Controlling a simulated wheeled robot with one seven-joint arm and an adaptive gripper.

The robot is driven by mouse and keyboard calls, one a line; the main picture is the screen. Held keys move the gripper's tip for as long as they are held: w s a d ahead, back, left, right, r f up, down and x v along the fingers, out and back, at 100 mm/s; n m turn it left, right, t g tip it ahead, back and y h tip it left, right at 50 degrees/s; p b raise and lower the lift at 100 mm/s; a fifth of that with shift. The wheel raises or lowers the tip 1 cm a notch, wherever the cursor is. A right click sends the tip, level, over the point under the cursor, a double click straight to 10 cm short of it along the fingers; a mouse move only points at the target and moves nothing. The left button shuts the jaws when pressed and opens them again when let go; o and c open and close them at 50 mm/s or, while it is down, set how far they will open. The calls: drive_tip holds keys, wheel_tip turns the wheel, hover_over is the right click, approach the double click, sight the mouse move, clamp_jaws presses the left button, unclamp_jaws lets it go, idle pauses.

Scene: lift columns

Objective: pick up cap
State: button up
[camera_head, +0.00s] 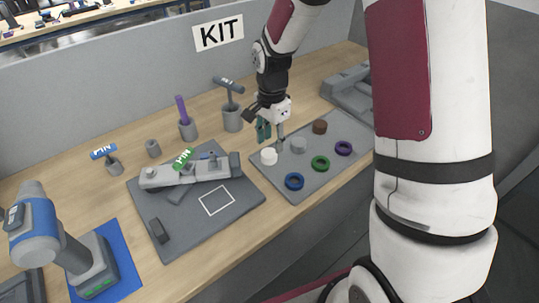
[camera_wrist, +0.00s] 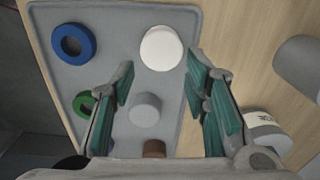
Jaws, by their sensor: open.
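Three small round cap-like pieces lie on the grey tray (camera_head: 274,180): a white one (camera_head: 268,157), a grey one (camera_head: 298,146) and a brown one (camera_head: 319,127). The pictures do not show which is the cap. My gripper (camera_head: 271,138) is open above the tray's back left part, close to the white piece. In the wrist view, the white piece (camera_wrist: 161,48) is just beyond the fingertips of my gripper (camera_wrist: 160,72). The grey piece (camera_wrist: 145,109) shows between the fingers, below them. The brown piece (camera_wrist: 154,148) is partly hidden by my gripper. Nothing is held.
Blue (camera_head: 294,181), green (camera_head: 320,163) and purple (camera_head: 343,148) rings lie along the tray's front. A grey cup with a tool (camera_head: 232,118) stands behind. A grey board (camera_head: 185,225) with a fixture is left.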

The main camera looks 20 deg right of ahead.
sight(271, 151)
wheel_tip(271, 151, down, 5)
idle(0.3)
drive_tip(key=shift+c, duration=0.2)
drive_tip(key=c, duration=0.6)
drive_tip(key=shift+c, duration=0.4)
drive_tip(key=shift+w+r, duration=0.1)
drive_tip(key=shift+r, duration=0.1)
